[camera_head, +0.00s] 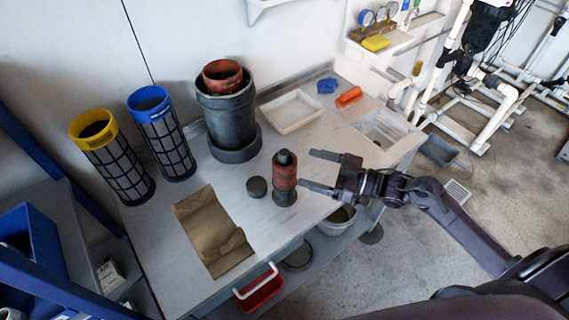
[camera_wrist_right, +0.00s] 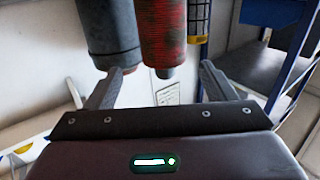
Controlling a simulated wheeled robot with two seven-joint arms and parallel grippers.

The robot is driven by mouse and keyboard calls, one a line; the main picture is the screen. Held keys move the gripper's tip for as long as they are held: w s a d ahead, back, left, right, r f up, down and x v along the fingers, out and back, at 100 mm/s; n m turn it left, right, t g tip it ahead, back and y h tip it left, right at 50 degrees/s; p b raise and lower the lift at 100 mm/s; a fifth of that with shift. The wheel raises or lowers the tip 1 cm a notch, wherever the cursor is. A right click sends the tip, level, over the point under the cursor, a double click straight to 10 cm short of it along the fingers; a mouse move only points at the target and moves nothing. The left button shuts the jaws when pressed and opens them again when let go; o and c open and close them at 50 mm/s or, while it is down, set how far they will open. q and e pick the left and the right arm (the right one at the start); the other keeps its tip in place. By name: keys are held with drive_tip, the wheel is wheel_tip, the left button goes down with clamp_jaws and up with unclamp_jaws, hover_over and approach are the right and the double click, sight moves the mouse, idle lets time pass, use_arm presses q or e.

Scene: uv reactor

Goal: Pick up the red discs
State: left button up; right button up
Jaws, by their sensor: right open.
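The red discs (camera_head: 285,172) form a short upright stack with a dark knob on top and a dark base below, near the front edge of the bench. My right gripper (camera_head: 310,170) is open and empty just right of the stack, its fingers pointing at it with a small gap. In the right wrist view, the open fingers (camera_wrist_right: 160,85) have a worn red cylinder (camera_wrist_right: 163,35), seemingly the stack seen upside down, ahead between them. My left gripper is not in view.
A dark puck (camera_head: 256,187) lies left of the stack. A large dark pot (camera_head: 228,115) holding a red ring (camera_head: 222,74) stands behind. Blue-topped (camera_head: 162,135) and yellow-topped (camera_head: 114,160) mesh cylinders, brown paper (camera_head: 212,230) and a white tray (camera_head: 262,112) share the bench.

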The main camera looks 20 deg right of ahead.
sight(296, 163)
drive_tip(key=p+x, duration=0.1)
drive_tip(key=x, duration=0.3)
drive_tip(key=r+p+x, duration=0.1)
drive_tip(key=x, duration=0.2)
drive_tip(key=shift+s+a+p, duration=0.2)
drive_tip(key=shift+p, duration=0.15)
drive_tip(key=shift+w+a+f, duration=0.15)
drive_tip(key=shift+w+a, duration=0.05)
drive_tip(key=shift+a, duration=0.1)
drive_tip(key=c, duration=1.1)
drive_tip(key=shift+o, duration=0.2)
